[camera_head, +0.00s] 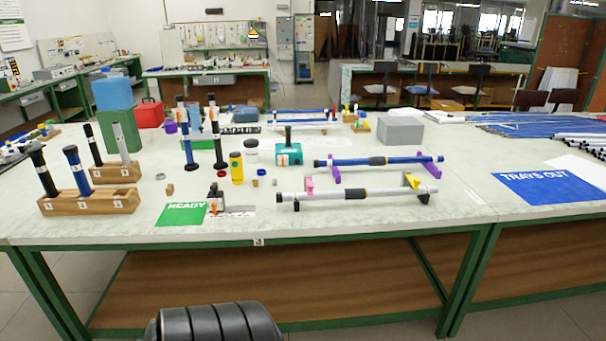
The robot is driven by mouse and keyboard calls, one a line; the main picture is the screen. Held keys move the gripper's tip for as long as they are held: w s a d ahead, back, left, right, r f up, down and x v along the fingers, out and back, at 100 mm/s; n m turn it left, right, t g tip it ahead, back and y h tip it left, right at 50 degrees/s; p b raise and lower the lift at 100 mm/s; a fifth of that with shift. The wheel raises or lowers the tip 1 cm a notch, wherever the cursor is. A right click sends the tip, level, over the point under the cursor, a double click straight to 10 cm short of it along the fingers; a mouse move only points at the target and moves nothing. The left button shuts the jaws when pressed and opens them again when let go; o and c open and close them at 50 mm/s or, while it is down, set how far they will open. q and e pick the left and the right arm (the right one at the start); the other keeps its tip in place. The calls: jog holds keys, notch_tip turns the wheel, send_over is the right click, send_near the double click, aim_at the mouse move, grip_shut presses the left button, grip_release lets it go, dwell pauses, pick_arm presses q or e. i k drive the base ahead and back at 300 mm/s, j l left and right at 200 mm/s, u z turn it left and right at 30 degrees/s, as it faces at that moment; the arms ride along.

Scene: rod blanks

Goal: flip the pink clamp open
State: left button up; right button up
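The pink clamp (309,185) is small and sits near the left end of a grey rod (345,194) at the front of the table. It rises above the rod; it is too small to tell whether its jaw is open or shut. A yellow clamp (412,181) sits near the right end of the same rod. The rod lies level on low dark supports and has a black band near its middle. Neither of my grippers is in view.
A blue rod (400,160) on purple supports (335,174) lies just behind. A teal box (288,155), yellow bottle (236,168) and wooden rod block (88,203) stand to the left. The table (420,225) is clear in front and between the rods and blue sign (553,188).

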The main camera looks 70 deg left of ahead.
aim_at(309, 186)
jog(key=u, duration=1.75)
